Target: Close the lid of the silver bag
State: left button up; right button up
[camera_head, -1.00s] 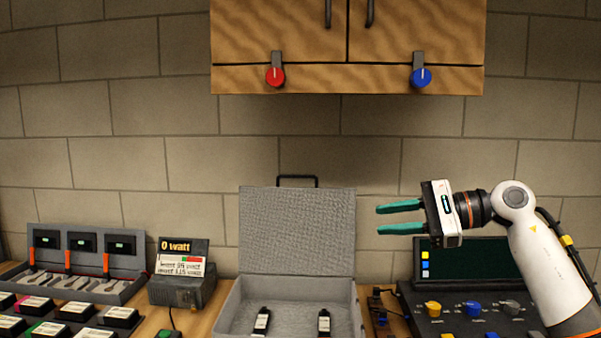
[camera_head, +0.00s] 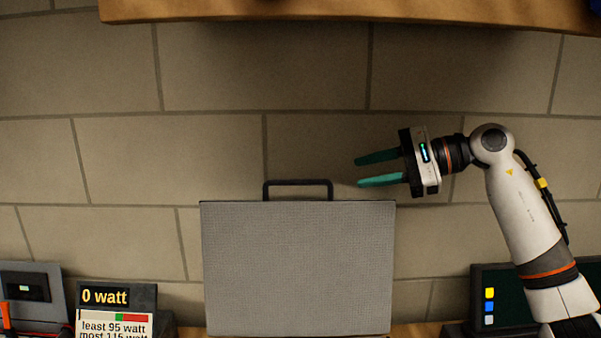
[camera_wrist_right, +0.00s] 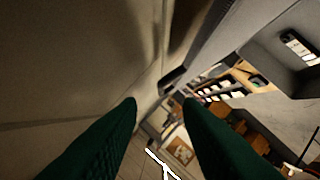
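The silver bag is a grey textured case with its lid (camera_head: 300,268) standing open and upright. A black handle (camera_head: 298,184) is on the lid's top edge. The bag's lower part is out of the head view. My right gripper (camera_head: 358,170) is open and empty, just above the lid's top right corner, its fingers pointing left towards the handle. In the right wrist view the green fingers (camera_wrist_right: 160,101) are apart, with the lid's edge (camera_wrist_right: 215,45) running beyond them to the right. The dark handle (camera_wrist_right: 172,80) appears between and past the fingertips. My left gripper is not in view.
A brick wall (camera_head: 200,160) is close behind the lid. A watt meter (camera_head: 115,300) stands left of the bag, and a dark panel with coloured buttons (camera_head: 490,280) stands right. A wooden cabinet (camera_head: 350,12) hangs above.

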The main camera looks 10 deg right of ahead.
aim_at(316, 180)
jog(key=shift+w+a, duration=0.15)
jog(key=shift+a, duration=0.05)
jog(key=a, duration=0.1)
jog(key=a+p, duration=0.1)
jog(key=a, duration=0.1)
jog(key=shift+w+a+f, duration=0.25)
jog(key=shift+w, duration=0.05)
jog(key=p+x, duration=0.2)
jog(key=x, duration=0.4)
jog(key=shift+w+f, duration=0.1)
jog(key=shift+w, duration=0.2)
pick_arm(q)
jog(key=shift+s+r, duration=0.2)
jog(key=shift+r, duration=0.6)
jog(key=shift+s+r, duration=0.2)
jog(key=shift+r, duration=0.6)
pick_arm(e)
jog(key=shift+x, duration=0.75)
jog(key=shift+f, duration=0.1)
jog(key=shift+c, duration=0.2)
grip_shut()
